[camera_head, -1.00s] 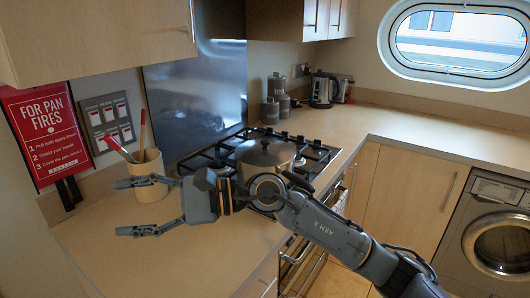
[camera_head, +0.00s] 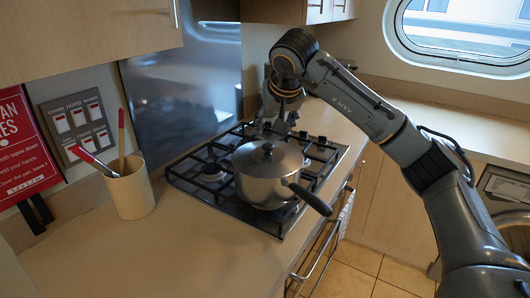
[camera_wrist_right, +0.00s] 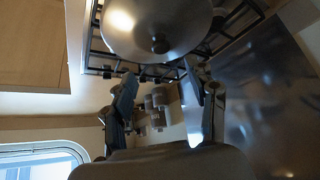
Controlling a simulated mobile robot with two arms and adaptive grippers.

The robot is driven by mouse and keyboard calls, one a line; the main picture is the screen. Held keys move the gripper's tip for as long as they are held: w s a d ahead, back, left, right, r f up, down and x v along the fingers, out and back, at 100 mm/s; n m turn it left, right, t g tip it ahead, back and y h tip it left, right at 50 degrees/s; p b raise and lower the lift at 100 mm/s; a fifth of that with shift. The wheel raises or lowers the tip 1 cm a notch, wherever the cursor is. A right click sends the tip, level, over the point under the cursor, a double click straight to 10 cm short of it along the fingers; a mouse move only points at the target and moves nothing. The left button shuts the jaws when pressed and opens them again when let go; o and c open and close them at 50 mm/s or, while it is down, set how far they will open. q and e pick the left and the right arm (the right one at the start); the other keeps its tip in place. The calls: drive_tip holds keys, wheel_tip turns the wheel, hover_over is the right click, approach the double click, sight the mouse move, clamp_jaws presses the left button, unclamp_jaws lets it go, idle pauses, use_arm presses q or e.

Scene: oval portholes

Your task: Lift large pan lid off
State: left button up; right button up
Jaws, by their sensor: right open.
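The large pan (camera_head: 258,190) is a steel saucepan on the hob, with a dark handle (camera_head: 312,199) pointing to the lower right. Its lid (camera_head: 250,158) sits on top and has a dark knob (camera_head: 268,147) in the middle. My right gripper (camera_head: 277,126) is open and empty, pointing down just behind the pan, apart from the knob. In the right wrist view the lid (camera_wrist_right: 135,30) with its knob (camera_wrist_right: 160,45) is beyond the two spread fingers (camera_wrist_right: 158,95). My left gripper is not in view.
The gas hob (camera_head: 212,173) has several burners with raised black grates. The counter in front of the pot is clear. A dark back panel (camera_head: 180,85) rises behind the hob.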

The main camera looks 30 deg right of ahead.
sight(268, 146)
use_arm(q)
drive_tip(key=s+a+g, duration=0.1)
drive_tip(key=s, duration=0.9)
use_arm(e)
drive_tip(key=x, duration=0.4)
drive_tip(key=shift+s+d+f, duration=0.1)
drive_tip(key=shift+s+f, duration=0.15)
drive_tip(key=p+x, duration=0.2)
drive_tip(key=x, duration=0.1)
drive_tip(key=shift+w+r, duration=0.1)
drive_tip(key=shift+w, duration=0.3)
drive_tip(key=x, duration=0.2)
drive_tip(key=shift+w+f, duration=0.2)
drive_tip(key=shift+f, duration=0.05)
drive_tip(key=shift+w+f, duration=0.2)
drive_tip(key=shift+f, duration=0.05)
drive_tip(key=shift+s+r, duration=0.1)
drive_tip(key=shift+s, duration=0.05)
drive_tip(key=c, duration=0.5)
clamp_jaws()
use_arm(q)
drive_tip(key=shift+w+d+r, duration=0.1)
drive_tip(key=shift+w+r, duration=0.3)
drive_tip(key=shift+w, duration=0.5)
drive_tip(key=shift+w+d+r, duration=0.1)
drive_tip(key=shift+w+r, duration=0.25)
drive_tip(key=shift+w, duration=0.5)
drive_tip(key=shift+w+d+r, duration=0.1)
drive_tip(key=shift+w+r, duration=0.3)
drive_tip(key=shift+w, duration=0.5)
